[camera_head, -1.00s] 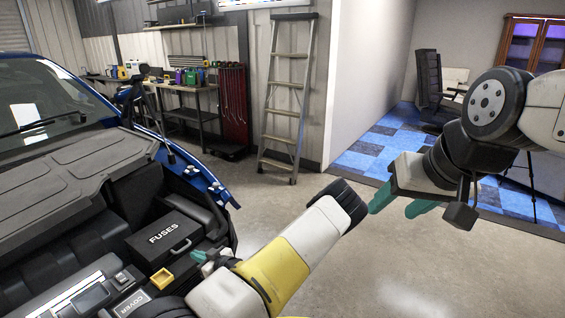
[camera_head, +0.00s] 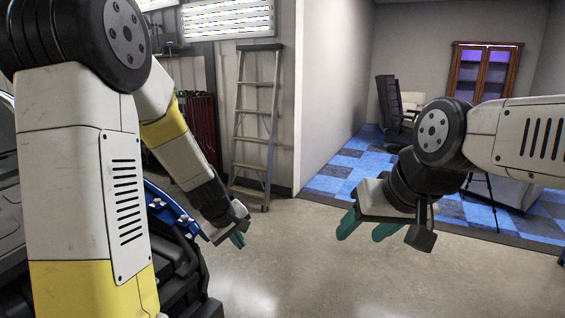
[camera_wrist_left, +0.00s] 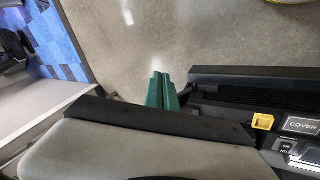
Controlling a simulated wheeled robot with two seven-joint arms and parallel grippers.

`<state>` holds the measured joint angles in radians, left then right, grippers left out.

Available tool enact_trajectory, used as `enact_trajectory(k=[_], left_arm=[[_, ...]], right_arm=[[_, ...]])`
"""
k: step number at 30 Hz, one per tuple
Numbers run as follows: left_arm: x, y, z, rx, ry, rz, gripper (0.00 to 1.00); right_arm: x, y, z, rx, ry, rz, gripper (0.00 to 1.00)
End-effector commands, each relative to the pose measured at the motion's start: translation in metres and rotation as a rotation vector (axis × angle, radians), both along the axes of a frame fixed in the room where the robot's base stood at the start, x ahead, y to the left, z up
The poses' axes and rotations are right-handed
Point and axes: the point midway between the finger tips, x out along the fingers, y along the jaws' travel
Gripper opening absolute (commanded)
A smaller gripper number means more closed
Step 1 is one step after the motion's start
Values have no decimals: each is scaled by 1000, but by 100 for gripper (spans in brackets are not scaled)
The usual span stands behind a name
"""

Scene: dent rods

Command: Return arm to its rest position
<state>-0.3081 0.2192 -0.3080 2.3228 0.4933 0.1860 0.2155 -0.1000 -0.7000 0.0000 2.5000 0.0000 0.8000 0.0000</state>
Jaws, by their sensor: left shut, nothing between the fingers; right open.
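My left arm comes in from the left of the head view, and its gripper (camera_head: 238,240) hangs over the floor beside the car's front edge. Its green fingers are together and hold nothing; they also show shut in the left wrist view (camera_wrist_left: 161,90). My right gripper (camera_head: 362,228) is to the right in the head view, its two green fingers apart and empty, above the bare floor.
The blue car's (camera_head: 170,215) open engine bay is at the lower left, partly hidden by my left arm. The left wrist view shows a yellow part (camera_wrist_left: 263,121) and a COVER label (camera_wrist_left: 303,125). A ladder (camera_head: 255,130) leans at the wall. The middle floor (camera_head: 300,270) is clear.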

Motion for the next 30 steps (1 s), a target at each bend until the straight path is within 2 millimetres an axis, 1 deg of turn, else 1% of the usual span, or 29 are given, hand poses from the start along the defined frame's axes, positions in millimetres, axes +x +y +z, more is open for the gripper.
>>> enact_trajectory(k=[1,3,5,6,8,9,11,12,15,18,21,25,30], left_arm=[[-9,-3,27,-16,-30,-52,0],[-27,-8,56,-21,-60,-137,0],[-44,-11,79,-16,-87,-209,0],[-56,-11,94,-5,-104,-256,0],[-75,-11,114,17,-131,-325,0],[-89,-10,126,37,-148,-368,0],[-110,-7,142,76,-172,-430,0],[-124,-4,150,105,-186,-468,0],[-156,4,167,183,-212,-545,0],[-181,12,175,257,-225,-599,0],[-197,18,179,307,-228,-628,0],[-206,22,181,339,-227,-645,0],[-206,22,181,339,-227,-645,0]], right_arm=[[0,0,0,0,0,0,54],[0,0,0,0,0,0,54],[0,0,0,0,0,0,54],[0,0,0,0,0,0,54],[0,0,0,0,0,0,54],[0,0,0,0,0,0,54],[0,0,0,0,0,0,54],[0,0,0,0,0,0,54],[0,0,0,0,0,0,54],[0,0,0,0,0,0,54],[0,0,0,0,0,0,54],[0,0,0,0,0,0,54],[0,0,0,0,0,0,54]])
